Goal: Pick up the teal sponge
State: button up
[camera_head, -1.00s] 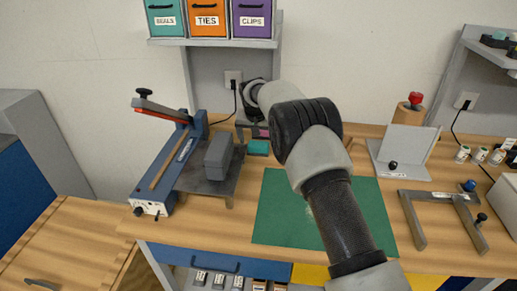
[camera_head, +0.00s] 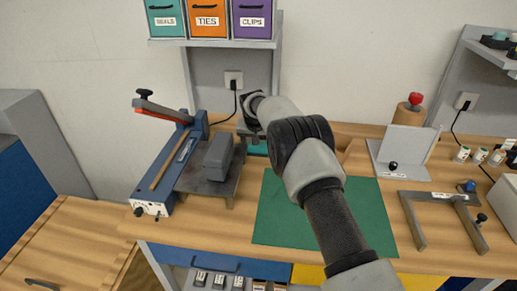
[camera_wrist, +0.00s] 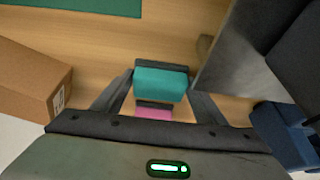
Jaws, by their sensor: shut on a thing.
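The teal sponge (camera_wrist: 160,84) is a small block with a dark strip along one side. It sits between the two fingers of my gripper (camera_wrist: 161,82) in the wrist view, and the gripper is shut on it. In the head view only a thin teal strip of the sponge (camera_head: 258,149) shows below my gripper (camera_head: 253,137), at the back of the bench. Whether the sponge touches the bench is hard to tell.
A pink block (camera_wrist: 153,113) lies close beside the sponge. A blue sealer machine (camera_head: 180,165) with a grey plate stands to the left. A cardboard box (camera_wrist: 32,82) is on the other side. The green mat (camera_head: 285,215) is bare in front.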

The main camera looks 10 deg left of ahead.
notch_tip(320, 180, up, 10)
dwell(0.5)
